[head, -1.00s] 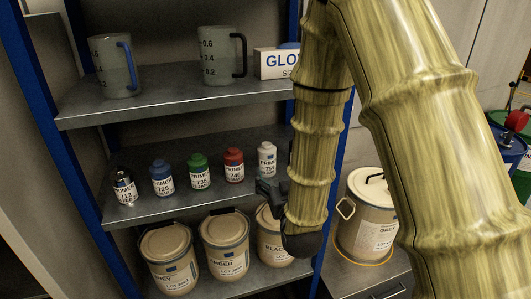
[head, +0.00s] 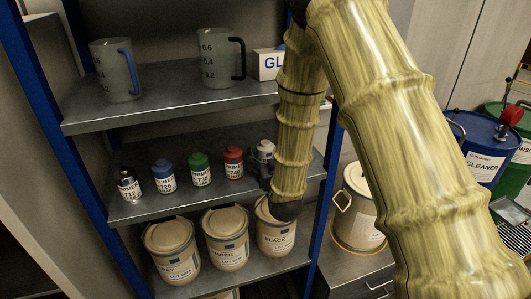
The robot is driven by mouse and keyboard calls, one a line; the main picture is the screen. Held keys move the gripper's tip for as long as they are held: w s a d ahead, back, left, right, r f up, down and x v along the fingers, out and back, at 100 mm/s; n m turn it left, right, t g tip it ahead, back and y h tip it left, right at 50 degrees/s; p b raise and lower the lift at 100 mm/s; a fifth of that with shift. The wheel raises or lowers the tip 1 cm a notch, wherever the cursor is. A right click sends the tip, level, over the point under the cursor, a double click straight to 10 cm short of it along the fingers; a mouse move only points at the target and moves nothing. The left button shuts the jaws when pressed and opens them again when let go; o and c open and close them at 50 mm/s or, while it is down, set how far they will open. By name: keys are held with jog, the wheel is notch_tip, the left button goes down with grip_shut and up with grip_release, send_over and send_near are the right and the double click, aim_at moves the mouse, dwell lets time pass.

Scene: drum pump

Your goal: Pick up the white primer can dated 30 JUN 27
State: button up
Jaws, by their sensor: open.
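The white primer can (head: 267,147) stands upright at the right end of the row on the middle shelf (head: 225,203). Its label is mostly hidden behind my gripper, and its date cannot be read. My gripper (head: 262,158) is open, with its dark fingers at the white can in the head view. I cannot tell whether they touch it or stand around it. The other primer cans to the left are red (head: 234,163), green (head: 200,169), blue (head: 164,176) and dark silver (head: 129,185).
Jugs and a glove box (head: 268,65) are on the upper shelf (head: 165,103). Beige tins, one labelled BLACK (head: 276,231), stand below. A blue upright (head: 325,215) is right of my forearm. A lidded tin (head: 357,210) and a blue cleaner drum (head: 481,148) are further right.

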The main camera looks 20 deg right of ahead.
aim_at(268, 151)
jog(key=shift+w, duration=0.25)
jog(key=c, duration=1.3)
jog(key=shift+c, duration=0.2)
jog(key=shift+r+b, duration=0.95)
jog(key=shift+r, duration=0.6)
jog(key=s+d+r+b, duration=0.1)
jog(key=s, duration=1)
jog(key=shift+s+r, duration=0.25)
jog(key=shift+r, duration=0.1)
